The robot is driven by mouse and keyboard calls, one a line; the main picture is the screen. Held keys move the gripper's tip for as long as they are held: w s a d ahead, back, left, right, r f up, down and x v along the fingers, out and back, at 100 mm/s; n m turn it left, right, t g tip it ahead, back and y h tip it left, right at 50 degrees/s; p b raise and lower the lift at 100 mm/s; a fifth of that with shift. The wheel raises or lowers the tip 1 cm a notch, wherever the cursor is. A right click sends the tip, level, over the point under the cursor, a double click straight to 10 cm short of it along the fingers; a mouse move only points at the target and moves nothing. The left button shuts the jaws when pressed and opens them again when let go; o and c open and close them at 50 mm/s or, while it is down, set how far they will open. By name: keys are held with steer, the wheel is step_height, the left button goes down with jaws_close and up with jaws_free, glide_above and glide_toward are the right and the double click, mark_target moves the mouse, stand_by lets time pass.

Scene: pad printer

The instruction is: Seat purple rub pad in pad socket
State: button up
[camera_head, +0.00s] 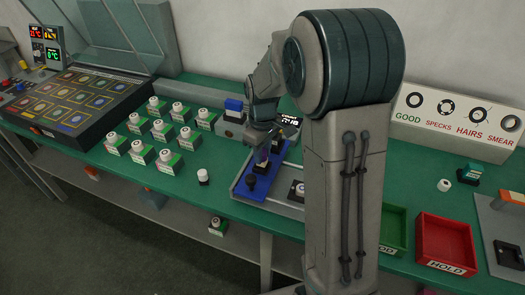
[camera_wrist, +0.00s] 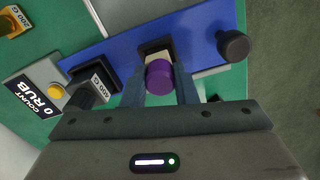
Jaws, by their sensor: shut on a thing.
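The purple rub pad (camera_wrist: 159,77) is between the two fingers of my gripper (camera_wrist: 160,92), which is shut on it. In the head view my gripper (camera_head: 264,142) points down over the blue plate (camera_head: 257,188), and a little purple shows beneath it. In the wrist view a dark square socket (camera_wrist: 147,46) with a pale block in it lies on the blue plate (camera_wrist: 115,49), right at the pad's far side. I cannot tell whether the pad touches it or is apart from it.
A black knob (camera_wrist: 232,45) stands on the plate near one end.

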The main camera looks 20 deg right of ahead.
steer(key=shift+f+b, duration=0.65)
steer(key=shift+f, duration=0.4)
steer(key=o, duration=1)
steer(key=shift+r, duration=0.1)
steer(key=shift+o, duration=0.2)
step_height(320, 180, up, 14)
steer(key=s+f+m+t, duration=0.2)
steer(key=s+m, duration=0.6)
steer(key=s, duration=1.2)
steer(key=shift+s+f+t+p, duration=0.25)
steer(key=shift+f+t+p, duration=0.15)
steer(key=shift+f, duration=0.35)
